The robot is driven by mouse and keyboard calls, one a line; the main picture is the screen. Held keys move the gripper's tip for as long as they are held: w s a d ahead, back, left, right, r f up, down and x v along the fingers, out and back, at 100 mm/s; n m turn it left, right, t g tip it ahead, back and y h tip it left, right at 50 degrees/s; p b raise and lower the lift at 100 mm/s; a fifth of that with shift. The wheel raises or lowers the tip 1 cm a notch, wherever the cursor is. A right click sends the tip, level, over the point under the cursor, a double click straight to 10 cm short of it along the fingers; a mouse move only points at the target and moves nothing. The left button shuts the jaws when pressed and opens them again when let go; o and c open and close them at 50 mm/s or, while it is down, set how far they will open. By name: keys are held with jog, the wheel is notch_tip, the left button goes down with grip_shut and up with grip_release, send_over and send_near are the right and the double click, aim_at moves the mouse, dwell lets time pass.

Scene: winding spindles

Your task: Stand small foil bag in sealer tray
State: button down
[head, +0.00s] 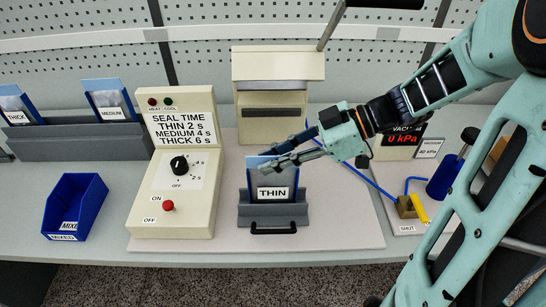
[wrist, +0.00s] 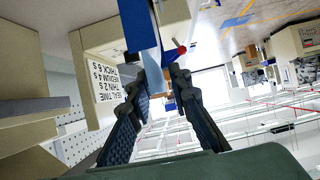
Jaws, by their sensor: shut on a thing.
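The small foil bag (head: 272,176), blue-edged with a pale pouch and a THIN label, stands upright in the grey sealer tray (head: 273,215), in front of the cream sealer. My gripper (head: 276,157) reaches in from the right and is shut on the bag near its top edge. In the wrist view the bag (wrist: 151,62) shows as a thin pale sheet between my fingertips (wrist: 157,82). The bag's lower edge is hidden inside the tray, so I cannot tell whether it touches the tray floor.
A sealer control box (head: 172,205) with a dial stands left of the tray. The cream sealer (head: 278,90) with a lever is behind it. A grey rack (head: 75,142) with THICK and MEDIUM bags and a blue MIXED bin (head: 73,205) are at left. A vacuum gauge (head: 398,143) is at right.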

jog(key=shift+f+b, duration=0.3)
jog(key=shift+f, duration=0.1)
jog(key=c, duration=1.7)
grip_release()
jog(key=v, duration=1.2)
